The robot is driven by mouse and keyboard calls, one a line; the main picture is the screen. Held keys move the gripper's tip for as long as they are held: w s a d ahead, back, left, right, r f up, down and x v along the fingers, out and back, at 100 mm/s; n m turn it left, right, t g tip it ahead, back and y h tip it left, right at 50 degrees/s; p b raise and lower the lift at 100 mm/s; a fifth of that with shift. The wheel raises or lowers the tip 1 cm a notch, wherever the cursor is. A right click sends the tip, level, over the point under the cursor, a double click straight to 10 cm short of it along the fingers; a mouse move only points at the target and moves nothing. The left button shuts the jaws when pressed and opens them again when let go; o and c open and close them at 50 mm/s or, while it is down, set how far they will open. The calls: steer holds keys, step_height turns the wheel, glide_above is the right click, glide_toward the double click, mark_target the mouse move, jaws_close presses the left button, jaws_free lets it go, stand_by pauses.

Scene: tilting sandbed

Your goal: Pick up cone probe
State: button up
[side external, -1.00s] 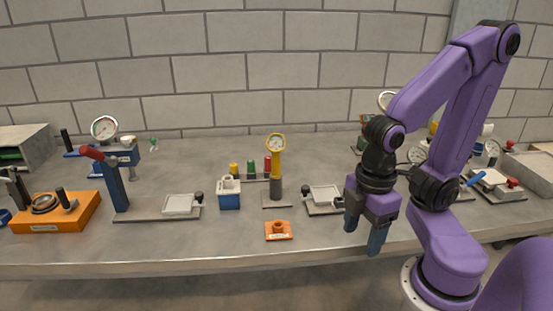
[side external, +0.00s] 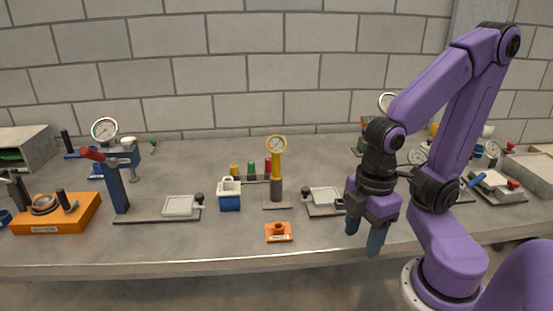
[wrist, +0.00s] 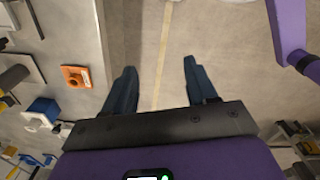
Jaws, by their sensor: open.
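I take the cone probe to be the yellow upright instrument (side external: 278,165) with a round dial on top, standing in a dark grey cylinder in the middle of the bench; no cone tip shows. Its grey lower part seems to show at the left edge of the wrist view (wrist: 14,77). My gripper (side external: 364,234) is open and empty, pointing down near the bench's front edge, to the right of the instrument and apart from it. In the wrist view, nothing lies between the fingers (wrist: 160,68) but the floor beneath.
A small orange block (side external: 278,232) with a round socket sits in front of the instrument. A blue box (side external: 229,201) stands to its left, and a plate with a white pad (side external: 325,196) to its right. Several coloured pegs (side external: 251,169) stand behind. The bench front between block and gripper is clear.

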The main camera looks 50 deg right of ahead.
steer(key=n+t+h, duration=1.1)
steer(key=n+t, duration=0.3)
steer(key=n, duration=0.2)
glide_toward(278, 159)
steer(key=shift+a+x, duration=0.2)
steer(key=shift+x, duration=3.75)
steer(key=x, duration=0.4)
steer(key=shift+d, duration=0.15)
steer(key=shift+w+d, duration=0.35)
steer(key=shift+w, duration=0.2)
